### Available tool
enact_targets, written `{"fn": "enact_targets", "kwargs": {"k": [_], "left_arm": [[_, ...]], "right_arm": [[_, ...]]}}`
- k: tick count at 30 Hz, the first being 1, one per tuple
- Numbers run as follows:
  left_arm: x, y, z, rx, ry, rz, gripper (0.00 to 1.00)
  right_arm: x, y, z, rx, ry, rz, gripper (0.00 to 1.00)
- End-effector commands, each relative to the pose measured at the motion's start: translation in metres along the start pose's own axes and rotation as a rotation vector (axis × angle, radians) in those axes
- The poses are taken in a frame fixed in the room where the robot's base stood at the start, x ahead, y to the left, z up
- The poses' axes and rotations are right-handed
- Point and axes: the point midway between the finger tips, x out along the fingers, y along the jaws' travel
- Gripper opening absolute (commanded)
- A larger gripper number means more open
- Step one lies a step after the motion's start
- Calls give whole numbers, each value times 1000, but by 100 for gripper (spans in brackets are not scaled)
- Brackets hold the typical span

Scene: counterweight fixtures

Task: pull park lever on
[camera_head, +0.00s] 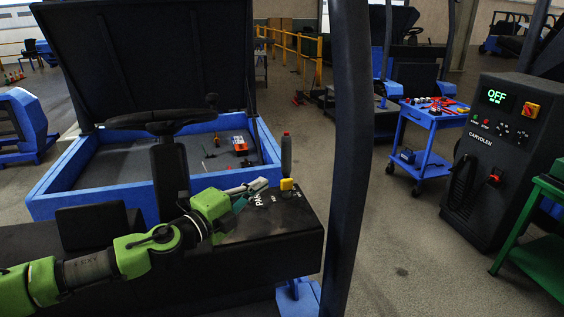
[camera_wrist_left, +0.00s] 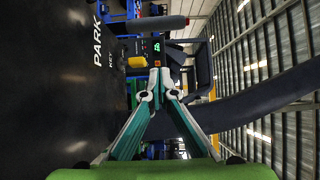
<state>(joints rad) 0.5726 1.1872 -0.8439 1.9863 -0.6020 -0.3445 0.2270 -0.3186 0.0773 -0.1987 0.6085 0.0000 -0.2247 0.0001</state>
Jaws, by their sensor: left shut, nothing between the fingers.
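The console (camera_head: 275,233) is a dark box with a white PARK label (camera_head: 257,199) on top. The label and a KEY mark also show in the left wrist view (camera_wrist_left: 97,42). An upright dark grey lever (camera_head: 286,155) with a reddish tip rises behind a yellow block (camera_head: 287,184) on the console. In the left wrist view the lever (camera_wrist_left: 160,24) lies sideways beyond my fingertips, and the yellow block shows too (camera_wrist_left: 141,89). My left gripper (camera_head: 262,184) is shut and empty, above the console, left of the lever and apart from it. My right gripper is out of view.
A steering wheel (camera_head: 158,119) stands left of the console. A dark post (camera_head: 347,150) rises at its right. Behind is a blue-rimmed open bay (camera_head: 60,180) with small parts. A black cabinet (camera_head: 490,150) reading OFF and a blue tool cart (camera_head: 428,160) stand farther right.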

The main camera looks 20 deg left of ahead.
Motion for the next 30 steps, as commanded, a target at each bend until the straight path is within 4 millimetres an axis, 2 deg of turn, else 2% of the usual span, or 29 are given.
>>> {"fn": "enact_targets", "kwargs": {"k": [4, 9, 12, 18, 22, 30], "left_arm": [[14, -4, 0, -3, 0, -2, 0], [47, -7, -1, -3, 0, -3, 0], [67, -5, -1, -3, 1, -2, 0], [104, -3, 1, -1, -1, -1, 0], [115, -1, 16, -1, -2, 0, 0], [127, 0, 27, -1, 0, 0, 0]], "right_arm": [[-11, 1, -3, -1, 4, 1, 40], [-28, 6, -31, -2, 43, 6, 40], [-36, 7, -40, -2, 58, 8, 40], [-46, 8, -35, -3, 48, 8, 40], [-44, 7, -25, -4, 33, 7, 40], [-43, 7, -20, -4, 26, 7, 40]]}}
